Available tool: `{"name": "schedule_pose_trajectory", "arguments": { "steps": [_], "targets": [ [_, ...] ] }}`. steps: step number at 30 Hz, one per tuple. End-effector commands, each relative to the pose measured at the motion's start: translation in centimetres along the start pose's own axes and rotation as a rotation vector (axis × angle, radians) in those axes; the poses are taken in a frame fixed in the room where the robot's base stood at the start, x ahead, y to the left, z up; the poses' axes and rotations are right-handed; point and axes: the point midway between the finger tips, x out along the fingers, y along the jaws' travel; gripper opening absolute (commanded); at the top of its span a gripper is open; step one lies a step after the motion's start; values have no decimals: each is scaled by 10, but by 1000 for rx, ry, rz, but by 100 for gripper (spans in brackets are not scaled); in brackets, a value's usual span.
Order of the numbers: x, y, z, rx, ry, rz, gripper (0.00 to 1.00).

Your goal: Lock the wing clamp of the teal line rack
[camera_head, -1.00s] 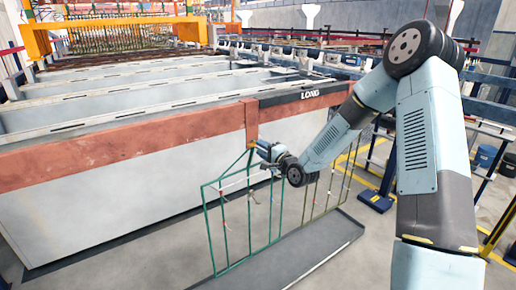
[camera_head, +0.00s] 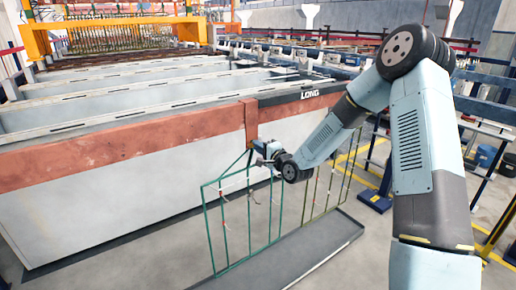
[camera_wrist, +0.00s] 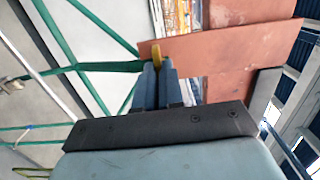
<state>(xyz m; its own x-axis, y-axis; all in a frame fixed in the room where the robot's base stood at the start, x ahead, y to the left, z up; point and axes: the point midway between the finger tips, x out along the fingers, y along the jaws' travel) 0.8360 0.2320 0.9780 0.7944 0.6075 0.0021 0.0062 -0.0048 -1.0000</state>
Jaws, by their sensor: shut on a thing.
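The teal line rack (camera_head: 222,230), a thin green wire frame, hangs by its upper end from the red-brown bar (camera_head: 130,146) along the tank front. My gripper (camera_head: 258,153) is at the top of this rack, just below the bar. In the wrist view its two dark blue fingers (camera_wrist: 158,80) are shut on a small brass-yellow piece, which looks like the wing clamp (camera_wrist: 156,52), beside the red-brown bar (camera_wrist: 230,48). The teal wires (camera_wrist: 60,35) run to the left of the fingers. The clamp is too small to make out in the head view.
A second, olive-coloured rack (camera_head: 328,185) hangs just right of the teal one. A grey tray (camera_head: 300,255) lies on the floor below both. Long tanks (camera_head: 110,205) stand at left and behind. Blue stands (camera_head: 378,200) are at right.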

Motion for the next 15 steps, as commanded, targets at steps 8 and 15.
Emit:
{"name": "schedule_pose_trajectory", "arguments": {
  "steps": [8, 15],
  "targets": [
    [0, 2, 2, 0, -1, 5, 0],
    [-1, 3, 0, -51, 0, 8, 0]
  ]
}}
